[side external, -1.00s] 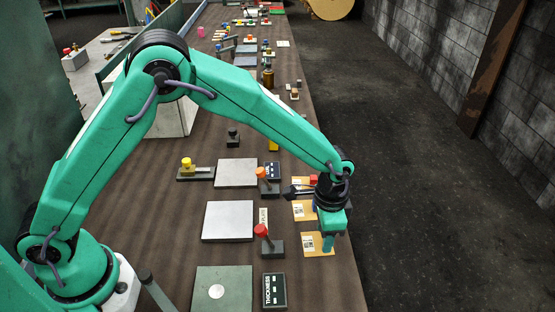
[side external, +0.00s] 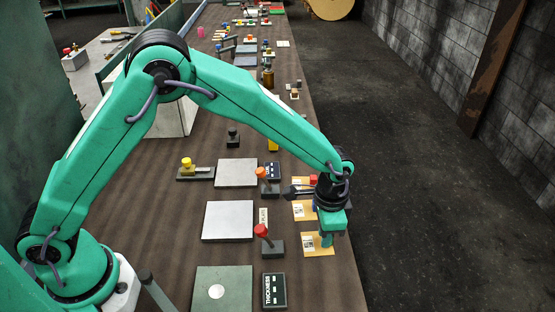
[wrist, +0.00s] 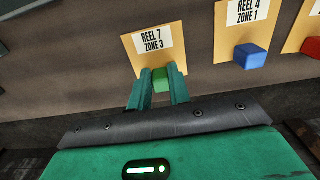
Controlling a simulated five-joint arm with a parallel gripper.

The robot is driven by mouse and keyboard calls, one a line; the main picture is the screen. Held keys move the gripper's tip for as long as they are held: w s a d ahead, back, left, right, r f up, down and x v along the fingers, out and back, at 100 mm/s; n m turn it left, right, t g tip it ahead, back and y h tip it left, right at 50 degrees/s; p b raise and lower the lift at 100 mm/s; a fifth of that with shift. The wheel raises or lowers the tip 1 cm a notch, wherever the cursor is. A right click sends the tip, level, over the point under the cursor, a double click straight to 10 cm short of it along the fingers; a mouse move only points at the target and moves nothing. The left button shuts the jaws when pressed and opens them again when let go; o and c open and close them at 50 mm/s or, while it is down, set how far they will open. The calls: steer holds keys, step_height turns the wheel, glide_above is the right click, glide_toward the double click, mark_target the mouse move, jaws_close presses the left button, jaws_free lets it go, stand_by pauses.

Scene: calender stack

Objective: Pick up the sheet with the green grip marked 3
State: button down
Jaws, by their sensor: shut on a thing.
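The sheet with the green grip is a tan card (wrist: 150,58) with a white label reading "REEL 7 ZONE 3"; it also shows in the side external view (side external: 314,252). Its green grip (wrist: 161,80) is a small block at the card's near edge. My gripper (wrist: 162,82) is shut on this grip, one finger on each side. In the side external view my gripper (side external: 327,240) points down over the card at the table's right edge. I cannot tell whether the card is clear of the table.
Beside it lies a tan sheet with a blue grip (wrist: 250,57) labelled "REEL 4 ZONE 1". Another with a red grip (wrist: 312,47) is cut off at the right. A red-knobbed stand (side external: 268,244) and a grey plate (side external: 228,221) stand left of my gripper.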

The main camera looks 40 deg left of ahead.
steer(key=shift+r, duration=0.1)
steer(key=shift+r, duration=0.55)
step_height(320, 180, up, 3)
steer(key=shift+s+d+r, duration=0.1)
steer(key=shift+s, duration=0.05)
steer(key=s+d+r, duration=0.5)
steer(key=s+r, duration=0.1)
steer(key=s, duration=0.4)
steer(key=shift+d+r, duration=0.2)
steer(key=shift+r, duration=0.05)
